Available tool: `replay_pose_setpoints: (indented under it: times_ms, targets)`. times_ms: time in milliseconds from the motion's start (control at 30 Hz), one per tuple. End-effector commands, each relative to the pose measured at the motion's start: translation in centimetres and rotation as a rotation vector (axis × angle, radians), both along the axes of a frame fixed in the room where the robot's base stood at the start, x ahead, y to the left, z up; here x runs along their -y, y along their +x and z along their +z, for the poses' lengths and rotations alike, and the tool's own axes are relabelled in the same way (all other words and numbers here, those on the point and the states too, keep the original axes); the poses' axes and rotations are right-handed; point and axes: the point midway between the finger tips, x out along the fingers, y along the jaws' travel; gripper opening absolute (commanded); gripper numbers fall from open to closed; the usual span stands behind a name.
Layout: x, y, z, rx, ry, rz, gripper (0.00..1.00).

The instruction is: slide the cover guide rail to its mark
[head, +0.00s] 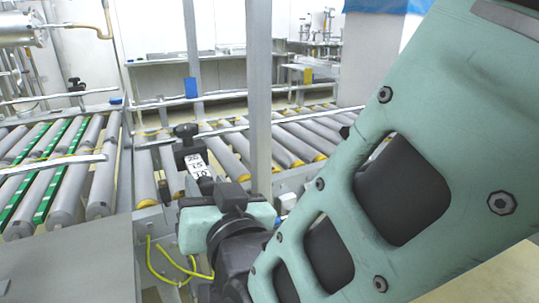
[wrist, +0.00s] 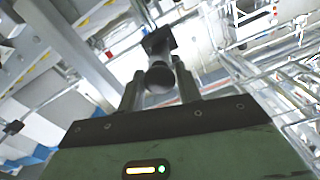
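A black knob (head: 186,130) on a dark bracket stands beside the roller conveyor in the head view. A white scale label (head: 198,168) with the numbers 20, 15 and 10 is just below it. My gripper (head: 207,203) is close below the label, partly hidden by my arm. In the wrist view a dark round handle end (wrist: 159,77) lies between the two fingertips of my gripper (wrist: 160,85). The fingers stand apart on either side of it. I cannot tell whether they touch it. Which metal bar is the cover guide rail is unclear, and its mark cannot be made out.
A roller conveyor (head: 290,140) runs behind the knob, and rollers with green strips (head: 45,165) lie at left. A grey upright post (head: 259,90) stands close to my gripper. Yellow cable (head: 165,262) hangs below. A grey panel (head: 75,245) fills the lower left.

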Motion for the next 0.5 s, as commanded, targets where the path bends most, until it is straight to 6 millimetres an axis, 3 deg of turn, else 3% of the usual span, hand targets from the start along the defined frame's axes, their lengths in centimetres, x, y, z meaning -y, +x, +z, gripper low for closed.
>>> replay_pose_setpoints:
  times_ms: [333,500]
  targets:
    - [0.0,0.0,0.0,0.000,0.000,0.000,0.52]
    - [0.7,-1.2,0.1,-0.001,0.001,0.002,0.52]
